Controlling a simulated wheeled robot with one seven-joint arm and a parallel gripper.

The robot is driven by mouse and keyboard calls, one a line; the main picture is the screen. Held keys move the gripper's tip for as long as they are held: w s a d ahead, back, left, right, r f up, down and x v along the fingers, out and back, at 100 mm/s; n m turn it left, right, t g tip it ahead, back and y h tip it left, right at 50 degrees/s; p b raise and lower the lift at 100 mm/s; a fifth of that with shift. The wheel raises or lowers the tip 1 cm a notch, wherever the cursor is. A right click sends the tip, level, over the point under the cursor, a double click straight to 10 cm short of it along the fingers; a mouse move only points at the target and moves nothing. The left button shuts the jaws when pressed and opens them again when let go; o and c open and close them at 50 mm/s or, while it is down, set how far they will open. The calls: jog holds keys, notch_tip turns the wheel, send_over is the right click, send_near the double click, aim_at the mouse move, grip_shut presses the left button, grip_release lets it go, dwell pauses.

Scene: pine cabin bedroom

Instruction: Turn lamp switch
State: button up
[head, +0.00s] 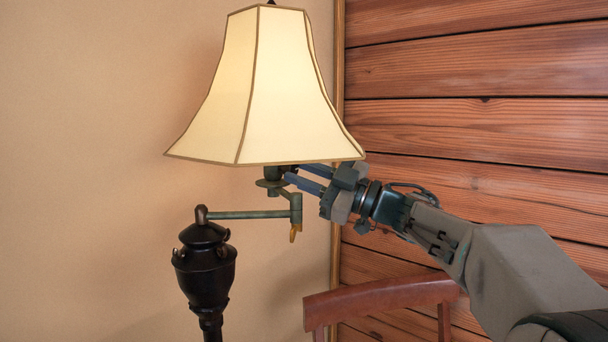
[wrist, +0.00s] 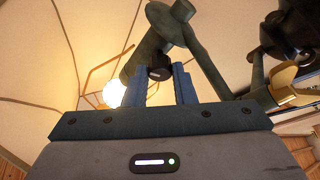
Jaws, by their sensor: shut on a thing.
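The lamp has a cream bell-shaped shade (head: 255,95) with brown trim. A swing arm (head: 250,214) joins it to a dark urn-shaped post (head: 205,265). My gripper (head: 289,174) reaches in from the right, its two blue fingers just under the shade's lower edge. In the wrist view, the small dark round lamp switch (wrist: 160,73) on the socket (wrist: 143,62) sits between the fingertips, and my gripper is shut on it. A bulb (wrist: 115,94) glows beside the socket. In the head view the shade and fingers hide the switch.
A wooden chair back (head: 380,298) stands below my arm. A plain beige wall (head: 90,200) is behind the lamp, and a wood-plank wall (head: 480,130) is at the right. A yellowish piece (head: 295,232) hangs from the swing arm's end.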

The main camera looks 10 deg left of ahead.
jog(key=shift+n, duration=0.5)
dwell(0.8)
jog(key=o, duration=1)
jog(key=v, duration=1.3)
jog(key=shift+d, duration=0.5)
jog(key=shift+r, duration=0.15)
